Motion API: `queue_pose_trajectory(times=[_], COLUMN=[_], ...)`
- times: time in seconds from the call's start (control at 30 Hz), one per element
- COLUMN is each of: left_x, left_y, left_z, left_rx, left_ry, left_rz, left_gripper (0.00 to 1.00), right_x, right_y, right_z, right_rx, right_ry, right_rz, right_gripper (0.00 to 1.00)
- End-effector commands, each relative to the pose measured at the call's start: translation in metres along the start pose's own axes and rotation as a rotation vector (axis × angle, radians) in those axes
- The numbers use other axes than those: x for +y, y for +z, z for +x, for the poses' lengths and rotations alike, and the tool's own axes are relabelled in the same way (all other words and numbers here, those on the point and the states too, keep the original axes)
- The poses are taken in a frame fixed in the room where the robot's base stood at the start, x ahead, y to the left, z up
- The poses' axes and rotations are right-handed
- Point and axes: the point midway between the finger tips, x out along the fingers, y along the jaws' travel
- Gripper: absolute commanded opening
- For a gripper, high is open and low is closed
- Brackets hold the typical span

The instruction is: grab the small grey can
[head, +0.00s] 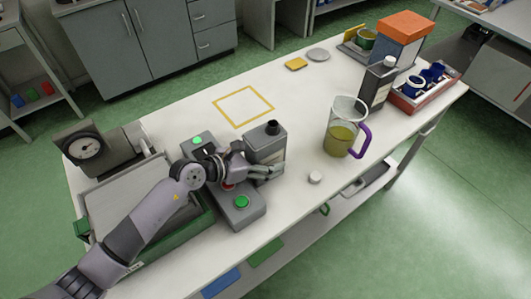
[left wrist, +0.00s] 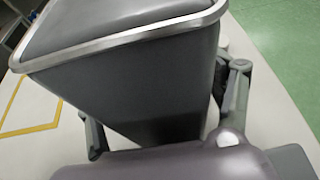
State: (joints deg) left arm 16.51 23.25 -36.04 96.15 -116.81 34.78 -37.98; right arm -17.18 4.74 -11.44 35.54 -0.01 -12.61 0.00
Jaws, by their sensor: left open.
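The small grey can (head: 264,143) stands upright on the white table in the head view, with a black cap on top. In the left wrist view the grey can (left wrist: 135,75) fills the upper middle, with a pale metal rim around its top. My left gripper (head: 266,171) is at the can's lower part in the head view. Its fingers are open, one on each side of the can in the left wrist view; whether they touch it I cannot tell. My right gripper is not in view.
Grey button boxes (head: 238,210) with green buttons stand close by the gripper. A dial scale (head: 85,148) and a green-edged tray are at left. A jug with purple handle (head: 340,140) and a taller grey can (head: 378,85) are at right. A yellow square outline (head: 243,105) is empty.

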Motion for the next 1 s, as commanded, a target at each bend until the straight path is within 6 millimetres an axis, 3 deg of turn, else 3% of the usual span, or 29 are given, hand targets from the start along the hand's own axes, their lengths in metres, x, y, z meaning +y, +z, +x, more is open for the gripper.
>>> queue_pose_trajectory(times=[0.17, 1.0], left_x=[-0.0001, -0.0003], left_y=[-0.0003, -0.0006], left_z=[-0.0003, -0.0006], left_rx=[0.000, 0.001], left_ry=[0.000, -0.001], left_rz=[0.000, -0.002], left_gripper=[0.70, 0.14], right_x=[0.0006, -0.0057], right_y=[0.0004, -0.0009], right_z=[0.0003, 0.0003], right_rx=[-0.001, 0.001], right_ry=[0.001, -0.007], right_rz=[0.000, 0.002], right_gripper=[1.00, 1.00])
